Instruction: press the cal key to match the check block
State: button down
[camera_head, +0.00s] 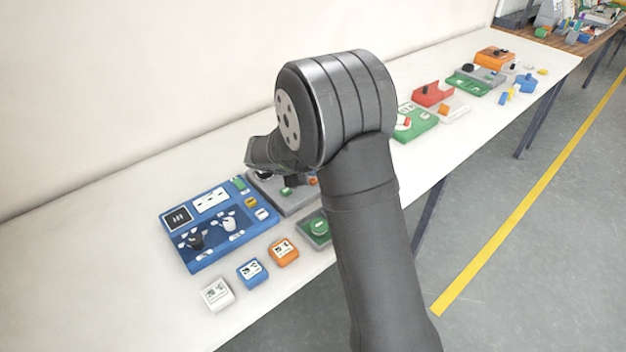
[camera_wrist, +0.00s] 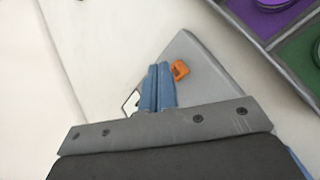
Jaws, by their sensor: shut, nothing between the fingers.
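A blue panel (camera_head: 200,255) lies on the white table in the head view, left of my arm. It carries a dark display, a white plate, a black knob (camera_head: 194,239), a white knob (camera_head: 228,222), a yellow key (camera_head: 250,202) and a green key (camera_head: 239,183). Its lettering is too small to read, so I cannot tell which key is cal. White (camera_head: 217,294), blue (camera_head: 252,271) and orange (camera_head: 284,252) labelled blocks stand in front; I cannot tell which is the check block. My gripper (camera_wrist: 160,68) is shut and empty in the wrist view, its blue fingers beside a small orange part (camera_wrist: 179,70).
A grey panel (camera_head: 293,204) sits right of the blue one, partly hidden by my wrist. A green-topped unit (camera_head: 317,230) stands before it. More coloured units (camera_head: 433,95) line the table further right. The table left of the blue panel is clear.

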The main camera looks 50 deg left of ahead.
jog(key=shift+f, duration=0.1)
jog(key=shift+f, duration=0.35)
jog(key=shift+f, duration=0.45)
dwell(0.7)
jog(key=shift+r, duration=0.9)
jog(key=shift+r, duration=2.5)
jog(key=shift+f, duration=0.1)
jog(key=shift+r, duration=2)
